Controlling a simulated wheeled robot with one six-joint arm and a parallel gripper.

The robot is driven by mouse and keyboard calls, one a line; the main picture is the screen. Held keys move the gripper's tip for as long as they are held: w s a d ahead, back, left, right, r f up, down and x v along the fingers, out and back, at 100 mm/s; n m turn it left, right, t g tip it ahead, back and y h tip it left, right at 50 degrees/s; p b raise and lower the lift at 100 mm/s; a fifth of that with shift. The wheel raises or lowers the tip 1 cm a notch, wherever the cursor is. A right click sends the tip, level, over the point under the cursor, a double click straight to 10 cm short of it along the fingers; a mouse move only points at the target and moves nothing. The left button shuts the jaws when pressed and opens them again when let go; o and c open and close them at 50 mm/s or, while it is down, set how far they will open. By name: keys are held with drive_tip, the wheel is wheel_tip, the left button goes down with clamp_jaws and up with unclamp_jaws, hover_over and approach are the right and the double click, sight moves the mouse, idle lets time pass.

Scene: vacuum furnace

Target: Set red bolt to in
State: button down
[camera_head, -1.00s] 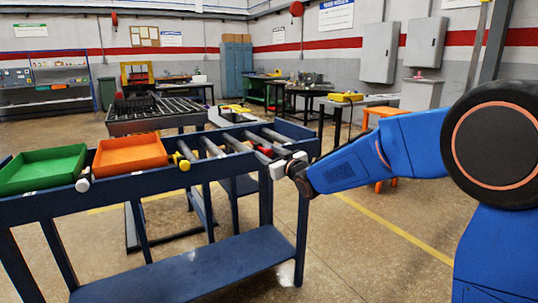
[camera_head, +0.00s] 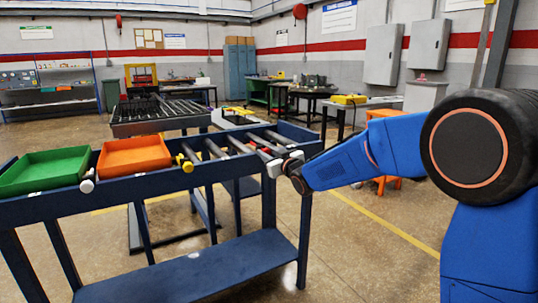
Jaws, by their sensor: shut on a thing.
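The red bolt (camera_head: 265,154) lies at the right end of the blue cart's top, among grey bars. Only a little red shows beside my gripper; the rest of it is hidden. My gripper (camera_head: 281,164) is at the cart's front edge, shut at this bolt's near end. The fingertips are small in the picture and partly cover what they hold.
The blue cart (camera_head: 150,194) carries a green tray (camera_head: 45,170) and an orange tray (camera_head: 134,156). Left of my gripper are grey bars, one with a yellow end (camera_head: 187,165), and a white knob (camera_head: 87,183). A roller table (camera_head: 160,115) stands behind.

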drive_tip(key=c, duration=1.4)
unclamp_jaws()
drive_tip(key=shift+w+r, duration=0.1)
drive_tip(key=shift+a, duration=0.1)
drive_tip(key=v, duration=1.7)
drive_tip(key=x, duration=1.7)
